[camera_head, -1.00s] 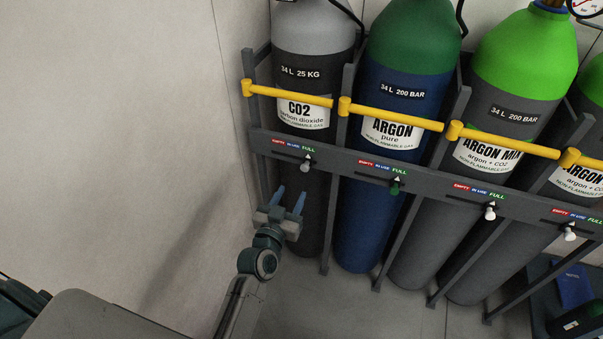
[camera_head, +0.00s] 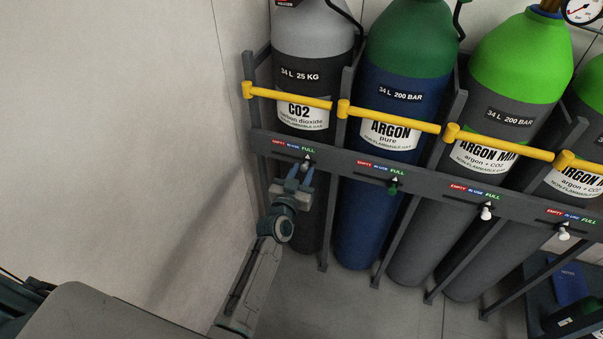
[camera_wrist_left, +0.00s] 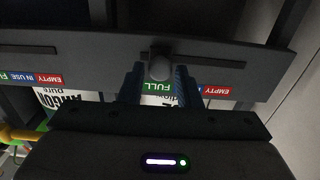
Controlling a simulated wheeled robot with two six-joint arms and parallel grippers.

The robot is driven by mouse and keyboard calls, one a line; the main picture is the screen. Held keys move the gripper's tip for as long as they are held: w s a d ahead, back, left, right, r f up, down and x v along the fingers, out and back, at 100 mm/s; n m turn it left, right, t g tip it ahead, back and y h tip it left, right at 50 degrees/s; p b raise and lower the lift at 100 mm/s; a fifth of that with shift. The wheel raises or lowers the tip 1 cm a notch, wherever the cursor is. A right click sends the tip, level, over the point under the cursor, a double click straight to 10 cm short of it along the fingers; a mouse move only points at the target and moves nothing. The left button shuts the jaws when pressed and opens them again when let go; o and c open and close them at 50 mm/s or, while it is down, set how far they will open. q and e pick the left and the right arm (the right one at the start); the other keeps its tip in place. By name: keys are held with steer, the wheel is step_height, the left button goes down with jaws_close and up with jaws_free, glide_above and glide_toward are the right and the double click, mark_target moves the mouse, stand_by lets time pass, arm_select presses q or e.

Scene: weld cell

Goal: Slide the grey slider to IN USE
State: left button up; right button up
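The grey slider (camera_head: 307,164) is a small pale knob on the rack's rail below the CO2 cylinder (camera_head: 300,62). It sits under the FULL end of its EMPTY / IN USE / FULL label (camera_head: 293,146). My left gripper (camera_head: 299,171) is just below it in the head view, fingers pointing up at the rail. In the left wrist view the slider's round knob (camera_wrist_left: 160,68) shows between the two blue fingertips, one on each side, next to the green FULL mark (camera_wrist_left: 156,87). The fingers stand apart; whether they touch the knob I cannot tell. My right gripper is out of view.
More sliders sit along the same rail (camera_head: 345,162), including a green one (camera_head: 393,188) under the pure argon cylinder and a white one (camera_head: 486,212). Yellow bars (camera_head: 288,97) cross the cylinders above. A bare wall (camera_head: 130,120) stands close on the left.

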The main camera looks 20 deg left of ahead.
mark_target(294, 157)
arm_select(q)
jaws_close()
steer(key=shift+w+a, duration=0.1)
steer(key=shift+a, duration=2.2)
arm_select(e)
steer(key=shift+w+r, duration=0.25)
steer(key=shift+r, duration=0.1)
arm_select(q)
steer(key=shift+o, duration=1.9)
jaws_free()
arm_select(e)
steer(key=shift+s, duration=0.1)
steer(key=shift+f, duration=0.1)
arm_select(q)
steer(key=s, duration=1.1)
steer(key=shift+a+b, duration=0.15)
steer(key=shift+b, duration=0.15)
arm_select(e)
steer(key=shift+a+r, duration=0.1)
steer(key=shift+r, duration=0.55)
